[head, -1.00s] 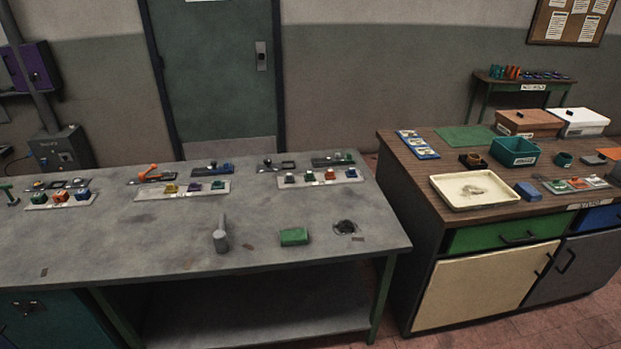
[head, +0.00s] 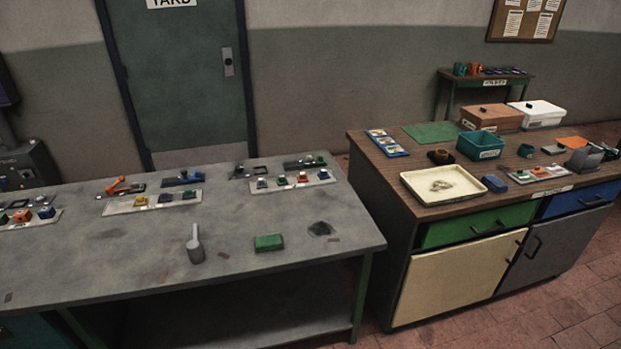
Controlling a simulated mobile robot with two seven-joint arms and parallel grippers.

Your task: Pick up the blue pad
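A small blue pad (head: 494,183) lies on the brown wooden top of the right bench (head: 372,152). It sits just right of a cream tray (head: 412,194) and left of a row of small coloured pieces (head: 540,173). Nothing covers it. A similar green block (head: 268,242) lies on the grey bench. Neither of my grippers shows in the head view.
The grey bench (head: 110,255) holds strips with coloured knobs and a grey handled tool (head: 195,245). A gap of floor separates the benches. A teal bin (head: 480,146) and a dark grey object (head: 584,160) stand near the pad. Red floor lies clear at right.

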